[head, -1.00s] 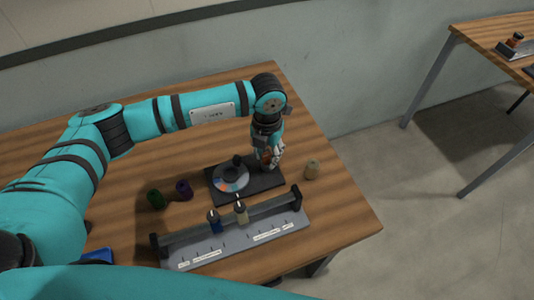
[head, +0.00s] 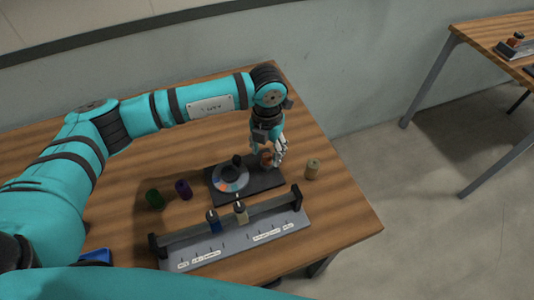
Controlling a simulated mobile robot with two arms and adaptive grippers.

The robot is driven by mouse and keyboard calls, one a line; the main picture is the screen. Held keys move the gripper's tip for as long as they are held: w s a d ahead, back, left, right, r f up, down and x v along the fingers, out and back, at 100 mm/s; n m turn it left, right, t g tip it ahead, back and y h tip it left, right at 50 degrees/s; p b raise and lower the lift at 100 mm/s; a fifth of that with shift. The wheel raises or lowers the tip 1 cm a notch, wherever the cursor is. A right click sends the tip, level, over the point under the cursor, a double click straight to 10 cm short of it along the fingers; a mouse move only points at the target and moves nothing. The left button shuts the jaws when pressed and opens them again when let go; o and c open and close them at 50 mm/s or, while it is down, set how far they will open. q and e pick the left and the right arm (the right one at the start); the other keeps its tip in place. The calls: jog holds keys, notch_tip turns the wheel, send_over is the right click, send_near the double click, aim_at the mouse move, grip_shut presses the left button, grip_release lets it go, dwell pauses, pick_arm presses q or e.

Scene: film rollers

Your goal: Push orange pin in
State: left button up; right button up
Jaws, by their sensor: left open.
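A black base plate (head: 262,181) on the wooden table carries a round dial (head: 231,178) with coloured segments and a black knob (head: 237,160). A small orange-brown piece (head: 266,158), which looks like the orange pin, shows at the back right of the plate. My left gripper (head: 276,160) points down right beside it, with its fingers open. The fingers partly cover the piece, and I cannot tell whether they touch it or how deep it sits. My right gripper is not in view.
Another table (head: 490,45) is at right.

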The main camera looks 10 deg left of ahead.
aim_at(267, 157)
pick_arm(q)
notch_tip(267, 157, up, 10)
dwell(0.3)
jog(key=shift+f, duration=0.15)
